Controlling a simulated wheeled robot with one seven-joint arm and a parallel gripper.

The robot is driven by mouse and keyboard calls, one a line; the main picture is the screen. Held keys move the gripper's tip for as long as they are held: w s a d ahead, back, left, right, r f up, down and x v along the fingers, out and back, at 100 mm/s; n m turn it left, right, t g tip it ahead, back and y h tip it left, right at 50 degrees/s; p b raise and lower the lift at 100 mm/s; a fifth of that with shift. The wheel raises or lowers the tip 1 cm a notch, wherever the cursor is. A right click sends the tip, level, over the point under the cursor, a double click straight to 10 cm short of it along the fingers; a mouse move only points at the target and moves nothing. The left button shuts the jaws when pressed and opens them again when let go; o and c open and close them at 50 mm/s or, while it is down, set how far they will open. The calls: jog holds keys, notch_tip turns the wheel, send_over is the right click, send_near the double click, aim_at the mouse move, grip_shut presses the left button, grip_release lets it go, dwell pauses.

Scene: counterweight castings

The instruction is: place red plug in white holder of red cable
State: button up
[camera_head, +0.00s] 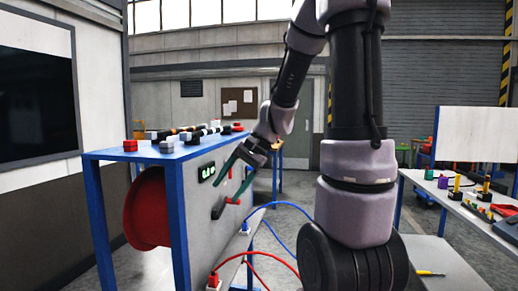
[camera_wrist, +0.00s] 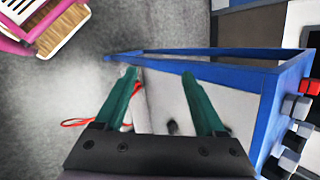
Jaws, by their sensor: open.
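A red plug (camera_head: 213,279) shows low in the head view, at the end of the red cable (camera_head: 262,256). A small white holder (camera_head: 211,288) shows right under it; whether the plug is seated in it is too small to tell. My gripper (camera_head: 225,192) is open and empty, in front of the grey panel of the blue-framed stand, well above the red plug. In the wrist view my gripper (camera_wrist: 159,75) shows its two green fingers apart, with nothing between them but the grey panel behind. Red cable (camera_wrist: 75,122) shows beside the left finger; the plug is not seen there.
The blue-framed stand (camera_head: 180,215) carries a display (camera_head: 206,172), a dark handle (camera_head: 218,209) and a red reel (camera_head: 147,210). Red and grey blocks (camera_head: 166,147) sit on top. A blue plug (camera_head: 245,228) with blue cable (camera_head: 275,205) is nearby. A side table (camera_head: 425,182) stands right.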

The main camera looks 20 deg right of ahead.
jog(key=s+d+r+n+t+h, duration=0.3)
jog(key=s+r+n+t+h, duration=0.1)
jog(key=s+r, duration=0.7)
jog(key=shift+s+d+r+n+t+h, duration=0.35)
jog(key=shift+s+r+n+t+h, duration=0.1)
jog(key=shift+t, duration=0.15)
